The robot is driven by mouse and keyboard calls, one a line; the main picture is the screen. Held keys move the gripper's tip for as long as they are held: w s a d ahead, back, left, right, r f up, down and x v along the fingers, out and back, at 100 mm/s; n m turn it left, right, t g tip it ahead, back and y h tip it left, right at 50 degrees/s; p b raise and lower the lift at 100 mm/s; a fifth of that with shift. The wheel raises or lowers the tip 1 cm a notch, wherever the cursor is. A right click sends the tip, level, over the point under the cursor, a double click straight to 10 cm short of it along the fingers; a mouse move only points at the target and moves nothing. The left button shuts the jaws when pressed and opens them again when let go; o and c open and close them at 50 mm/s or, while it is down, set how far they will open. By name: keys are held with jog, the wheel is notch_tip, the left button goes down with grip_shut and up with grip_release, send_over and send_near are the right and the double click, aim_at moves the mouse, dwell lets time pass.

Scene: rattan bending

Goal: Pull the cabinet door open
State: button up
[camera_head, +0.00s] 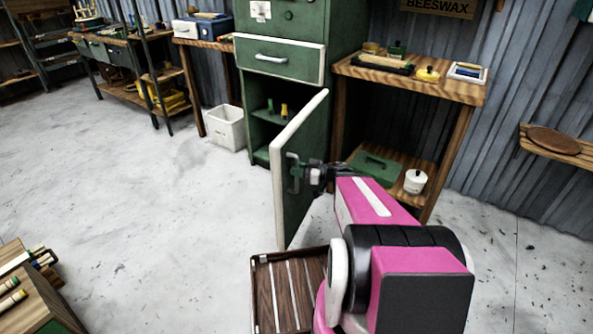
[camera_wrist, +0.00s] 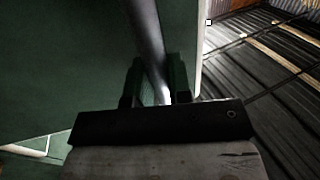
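The green cabinet (camera_head: 283,25) stands at the back centre. Its lower door (camera_head: 303,150) has a white edge and stands swung well out into the room. The inside shows to the left of the door. A grey bar handle (camera_head: 293,174) sits on the door's outer face near its free edge. My gripper (camera_head: 312,176) is at this handle from the right. In the wrist view, the handle bar (camera_wrist: 147,35) runs down between my two dark fingers (camera_wrist: 157,82), which appear closed around it. The contact itself is partly hidden.
A drawer (camera_head: 280,58) above the door is shut. A wooden side table (camera_head: 470,92) stands right of the cabinet, a white bin (camera_head: 225,128) to its left. A slatted wooden crate (camera_head: 265,300) lies on the floor near my arm. Floor left of the door is clear.

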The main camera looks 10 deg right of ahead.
jog(key=o, duration=0.3)
jog(key=shift+d, duration=0.15)
jog(key=v, duration=1)
jog(key=shift+s+d, duration=0.1)
jog(key=shift+d, duration=0.15)
